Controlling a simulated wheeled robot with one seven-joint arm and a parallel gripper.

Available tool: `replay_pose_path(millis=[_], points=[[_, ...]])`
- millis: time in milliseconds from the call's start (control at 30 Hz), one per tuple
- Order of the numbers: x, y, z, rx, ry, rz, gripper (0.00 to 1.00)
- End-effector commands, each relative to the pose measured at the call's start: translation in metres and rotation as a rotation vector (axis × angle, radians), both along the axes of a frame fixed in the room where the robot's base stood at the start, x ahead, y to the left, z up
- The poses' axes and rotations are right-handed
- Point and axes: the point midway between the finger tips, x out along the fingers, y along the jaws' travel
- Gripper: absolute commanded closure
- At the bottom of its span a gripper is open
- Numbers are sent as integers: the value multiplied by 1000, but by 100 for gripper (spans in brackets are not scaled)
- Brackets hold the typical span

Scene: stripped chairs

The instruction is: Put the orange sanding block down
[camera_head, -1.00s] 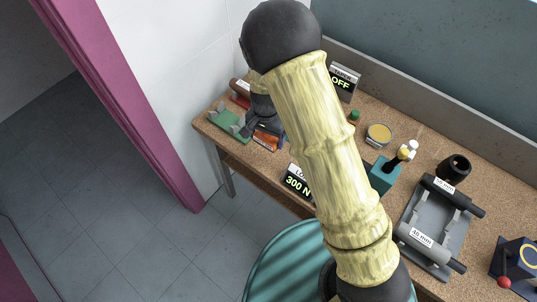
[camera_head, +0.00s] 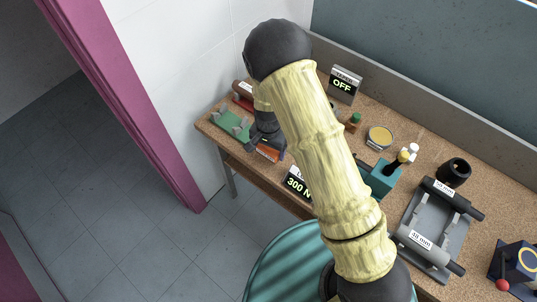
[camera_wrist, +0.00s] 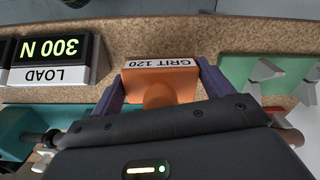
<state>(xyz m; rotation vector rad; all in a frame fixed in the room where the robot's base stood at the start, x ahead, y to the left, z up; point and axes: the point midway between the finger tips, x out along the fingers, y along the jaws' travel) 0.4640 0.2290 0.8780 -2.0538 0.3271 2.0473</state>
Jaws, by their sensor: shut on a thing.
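The orange sanding block (camera_wrist: 160,84) is between the two purple fingers of my gripper (camera_wrist: 160,92) in the wrist view. Its white label reads GRIT 120, upside down. The fingers are shut on its two sides. In the head view the block (camera_head: 267,154) shows as a small orange patch below my dark gripper (camera_head: 266,143), near the front edge of the cork-topped bench (camera_wrist: 200,38). I cannot tell whether its underside touches the bench top.
The green holder with grey prongs (camera_head: 231,124) stands just left of the block in the head view. The 300 N load display (camera_head: 298,184) stands to its right. A teal fixture (camera_head: 380,178) and a grey roller stand (camera_head: 436,228) are farther right. Bare cork surrounds the block at the front.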

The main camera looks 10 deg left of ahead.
Motion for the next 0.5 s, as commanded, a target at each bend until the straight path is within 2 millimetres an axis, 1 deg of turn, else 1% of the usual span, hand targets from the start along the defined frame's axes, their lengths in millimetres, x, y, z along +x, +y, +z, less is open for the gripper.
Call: replay_pose_path(millis=[200,300,500], points=[[-1,-1,-27,-2,5,-2,45],[-1,-1,-37,-1,3,-2,45],[0,0,-40,0,1,0,45]])
